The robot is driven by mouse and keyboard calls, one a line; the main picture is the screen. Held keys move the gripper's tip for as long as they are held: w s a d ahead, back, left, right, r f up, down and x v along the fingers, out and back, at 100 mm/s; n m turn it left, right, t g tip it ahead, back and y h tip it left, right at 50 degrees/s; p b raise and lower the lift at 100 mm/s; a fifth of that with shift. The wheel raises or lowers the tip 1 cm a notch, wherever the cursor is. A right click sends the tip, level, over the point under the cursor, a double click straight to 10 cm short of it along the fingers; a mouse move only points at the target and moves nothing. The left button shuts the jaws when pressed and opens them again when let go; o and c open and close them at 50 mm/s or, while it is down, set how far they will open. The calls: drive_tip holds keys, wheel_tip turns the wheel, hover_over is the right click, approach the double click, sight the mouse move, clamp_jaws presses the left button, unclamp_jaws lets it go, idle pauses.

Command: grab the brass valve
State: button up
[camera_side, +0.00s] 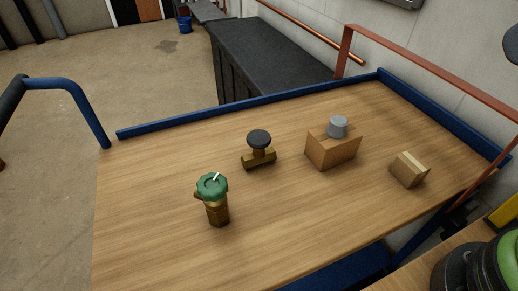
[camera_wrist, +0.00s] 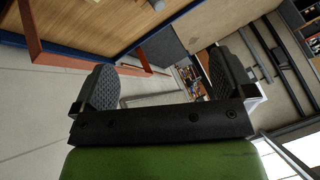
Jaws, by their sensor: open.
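Two brass-bodied valves stand on the wooden tabletop (camera_side: 150,235) in the side view. One valve (camera_side: 217,212) is upright, with a green round handwheel on top and a brass body, nearer the front left. The other valve (camera_side: 262,159) has a black round knob above a low brass crosspiece, near the middle. I cannot tell which is meant by the brass valve. My gripper (camera_wrist: 163,78) shows in the wrist view with its two dark ribbed pads wide apart and nothing between them. It points away from the tabletop's objects, and no valve shows in that view.
A smaller tan box (camera_side: 409,170) lies farther right. Blue edging (camera_side: 250,101) and a red rail (camera_side: 440,75) border the table. The front middle is clear.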

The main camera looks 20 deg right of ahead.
drive_tip(key=w+a+n+g, duration=0.2)
drive_tip(key=w+n, duration=0.7)
drive_tip(key=n, duration=0.2)
drive_tip(key=n+h, duration=0.2)
drive_tip(key=n, duration=2.6)
approach(260, 139)
drive_tip(key=f, duration=0.1)
drive_tip(key=shift+n+g, duration=0.4)
drive_tip(key=shift+n, duration=0.1)
drive_tip(key=x, duration=0.5)
drive_tip(key=shift+w+a, duration=0.1)
drive_tip(key=shift+w, duration=0.2)
drive_tip(key=shift+x, duration=2.95)
drive_tip(key=shift+w, duration=0.2)
drive_tip(key=shift+c, duration=0.5)
drive_tip(key=shift+r, duration=0.1)
drive_tip(key=c, duration=1)
